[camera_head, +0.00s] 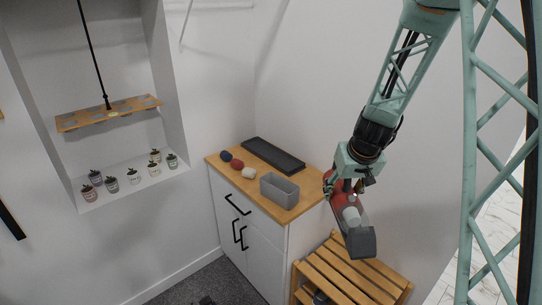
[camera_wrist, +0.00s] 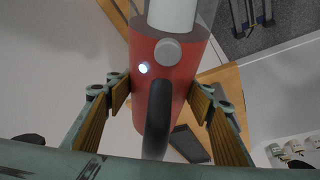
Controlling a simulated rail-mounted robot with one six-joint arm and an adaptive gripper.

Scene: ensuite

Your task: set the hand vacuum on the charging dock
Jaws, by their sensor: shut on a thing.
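The hand vacuum (camera_head: 362,241) has a red body, a pale middle and a dark grey nose. My gripper (camera_head: 343,186) is shut on its red part and holds it in the air, nose down, right of the cabinet and above the slatted bench. In the wrist view the red body (camera_wrist: 188,75) lies between the fingers (camera_wrist: 161,98), with a black handle along it. A long dark shallow tray (camera_head: 273,155) lies at the back of the cabinet top; I cannot tell whether it is the charging dock. No other clear dock shows.
The wooden-topped cabinet (camera_head: 221,166) also bears a grey open bin (camera_head: 279,190) and several small round items (camera_head: 237,164). A slatted wooden bench (camera_head: 345,278) stands right of it. Several small pots (camera_head: 112,184) stand in a wall niche, below a hanging wooden board (camera_head: 110,112).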

